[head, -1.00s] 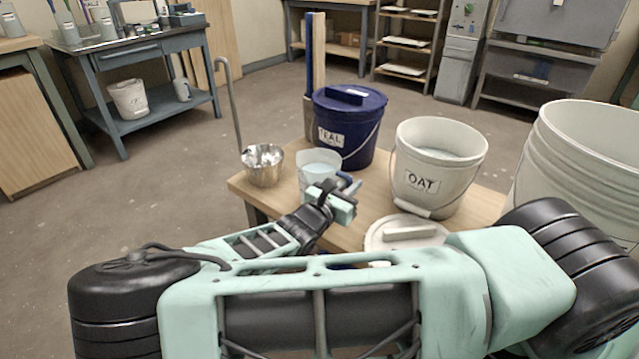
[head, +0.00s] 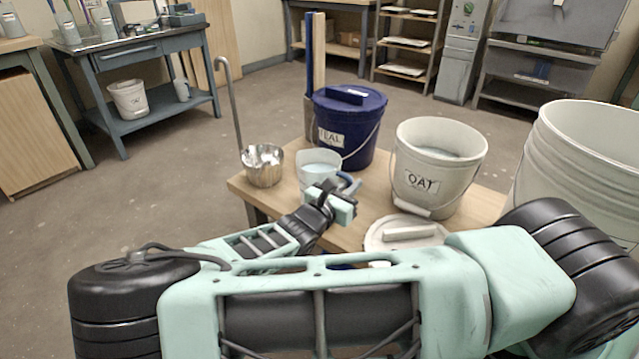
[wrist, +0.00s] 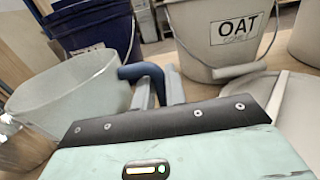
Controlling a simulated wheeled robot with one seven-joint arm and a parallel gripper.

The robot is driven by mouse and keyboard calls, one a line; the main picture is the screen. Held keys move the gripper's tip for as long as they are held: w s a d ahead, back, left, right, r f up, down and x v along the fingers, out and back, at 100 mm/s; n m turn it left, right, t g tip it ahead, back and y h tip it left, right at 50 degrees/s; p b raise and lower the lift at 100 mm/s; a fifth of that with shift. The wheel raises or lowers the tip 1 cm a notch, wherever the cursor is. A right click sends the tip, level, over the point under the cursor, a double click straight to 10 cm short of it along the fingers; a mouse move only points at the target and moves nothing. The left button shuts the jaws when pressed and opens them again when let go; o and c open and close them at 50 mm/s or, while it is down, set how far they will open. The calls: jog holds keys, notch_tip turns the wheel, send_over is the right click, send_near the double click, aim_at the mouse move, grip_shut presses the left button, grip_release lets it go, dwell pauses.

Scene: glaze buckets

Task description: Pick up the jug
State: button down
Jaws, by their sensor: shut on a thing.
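The jug (head: 318,164) is a small translucent whitish vessel with a blue handle, upright on the wooden table between the metal ladle and the blue bucket. In the wrist view the jug (wrist: 70,100) fills the left side, and its blue handle (wrist: 146,74) reaches in between my fingers. My gripper (head: 340,196) is at the jug's near right side, shut on the handle. In the wrist view the fingertips of my gripper (wrist: 160,92) show on both sides of the handle. I cannot tell whether the jug's base touches the table.
The lidded blue TEAL bucket (head: 348,125) stands close behind the jug. The white OAT bucket (head: 437,165) is to the right, with a pale lid (head: 405,235) in front of it. A metal ladle (head: 262,166) stands at the left edge of the wooden table (head: 375,205).

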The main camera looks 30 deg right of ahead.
jog(key=shift+r, duration=0.1)
notch_tip(320, 180, up, 10)
jog(key=p, duration=0.4)
dwell(1.5)
